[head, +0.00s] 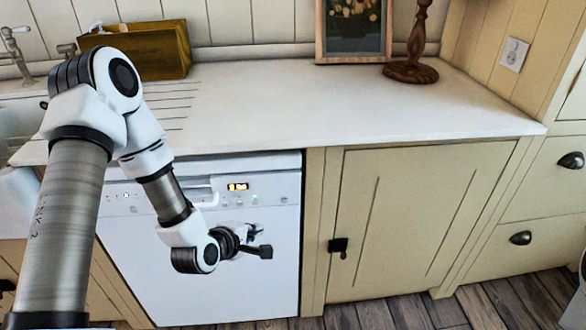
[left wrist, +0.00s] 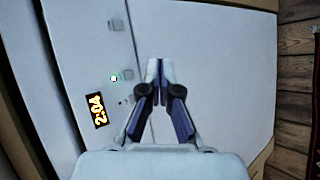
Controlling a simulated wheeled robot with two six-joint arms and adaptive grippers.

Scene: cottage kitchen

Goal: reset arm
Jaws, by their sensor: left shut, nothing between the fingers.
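My left arm comes in from the left in the head view. My left gripper (head: 262,251) hangs in front of the white dishwasher (head: 225,295), below its lit display. In the left wrist view the gripper (left wrist: 160,68) has its fingertips together with nothing between them. The dishwasher door (left wrist: 225,70) fills most of that view, with the display (left wrist: 97,110) at the left. I cannot tell the exact gap between the gripper and the door. My right gripper does not show in either view.
The white countertop (head: 290,105) runs above the dishwasher. A wooden box (head: 145,50), a picture frame (head: 353,30) and a wooden stand (head: 411,70) are at its back. A cream cupboard (head: 415,215) with a black latch is to the right. Wooden floor (head: 480,305) shows below.

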